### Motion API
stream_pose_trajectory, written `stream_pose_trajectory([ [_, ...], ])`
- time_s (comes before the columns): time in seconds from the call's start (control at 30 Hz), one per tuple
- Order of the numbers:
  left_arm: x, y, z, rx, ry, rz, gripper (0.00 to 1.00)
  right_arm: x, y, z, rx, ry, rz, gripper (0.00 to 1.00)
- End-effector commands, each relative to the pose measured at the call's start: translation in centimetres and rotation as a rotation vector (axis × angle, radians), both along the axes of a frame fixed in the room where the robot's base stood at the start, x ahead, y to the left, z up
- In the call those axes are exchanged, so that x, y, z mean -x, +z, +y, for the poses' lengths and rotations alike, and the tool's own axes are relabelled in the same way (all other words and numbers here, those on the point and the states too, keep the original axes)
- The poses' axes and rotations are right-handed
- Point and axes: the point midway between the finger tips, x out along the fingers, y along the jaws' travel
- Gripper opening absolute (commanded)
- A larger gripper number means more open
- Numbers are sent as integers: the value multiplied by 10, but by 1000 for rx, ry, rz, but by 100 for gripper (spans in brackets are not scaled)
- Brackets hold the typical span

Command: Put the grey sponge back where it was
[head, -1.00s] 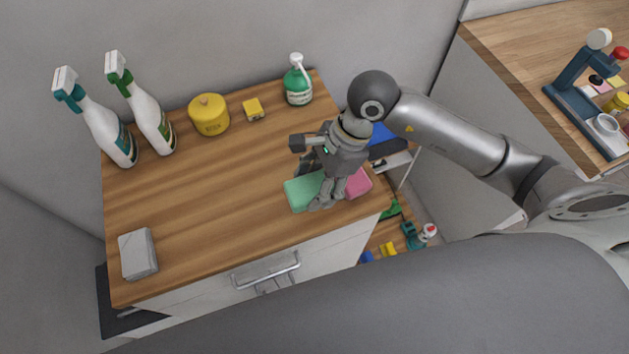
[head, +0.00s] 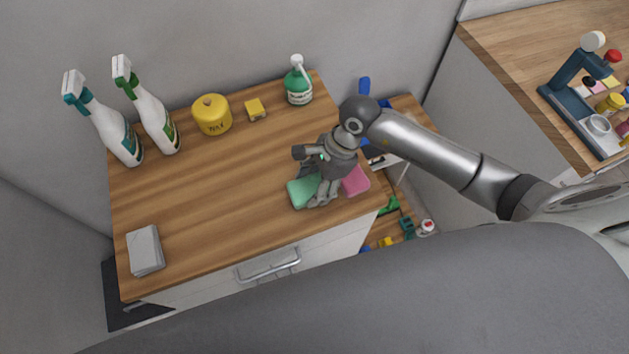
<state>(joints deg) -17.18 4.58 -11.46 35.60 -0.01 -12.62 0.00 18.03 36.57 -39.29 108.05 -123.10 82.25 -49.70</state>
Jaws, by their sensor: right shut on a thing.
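My right gripper (head: 324,196) points down at the counter's front right, between a green sponge (head: 303,191) on its left and a pink sponge (head: 355,181) on its right. It is shut on a grey thing in the gap between them, which looks like the grey sponge. Its outline is hard to tell from the grey fingers, which hide most of it. I cannot tell whether it touches the wood or its neighbours. My left gripper is not in view.
The wooden counter (head: 215,195) is clear in the middle. Two spray bottles (head: 118,135), a yellow canister (head: 212,115), a small yellow block (head: 255,108) and a green pump bottle (head: 298,86) stand along the back. A pale grey stack (head: 145,251) lies front left.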

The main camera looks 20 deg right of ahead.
Motion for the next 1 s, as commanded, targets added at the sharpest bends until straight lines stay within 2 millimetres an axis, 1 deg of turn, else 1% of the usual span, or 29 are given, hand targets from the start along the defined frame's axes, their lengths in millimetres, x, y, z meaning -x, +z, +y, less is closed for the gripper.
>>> stream_pose_trajectory([
  [0.1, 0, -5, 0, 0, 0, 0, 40, 0, -4, 0, 1, 1, 0, 30],
  [0.13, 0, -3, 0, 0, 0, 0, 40, 0, -2, 0, 0, 0, 0, 60],
  [0.27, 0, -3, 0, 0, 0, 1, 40, 0, -2, 0, 0, 0, 0, 77],
  [0.57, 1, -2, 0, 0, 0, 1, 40, 0, -2, 0, 0, 0, 0, 78],
  [0.7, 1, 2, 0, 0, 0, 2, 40, 0, 3, 0, 0, 0, 0, 78],
  [0.73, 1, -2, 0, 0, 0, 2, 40, -1, 4, -2, 1, 0, -3, 78],
  [0.87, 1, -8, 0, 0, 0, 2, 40, -2, 24, -12, 2, 0, -7, 78],
  [1.0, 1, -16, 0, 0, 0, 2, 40, -2, 53, -24, 3, 0, -7, 78],
])
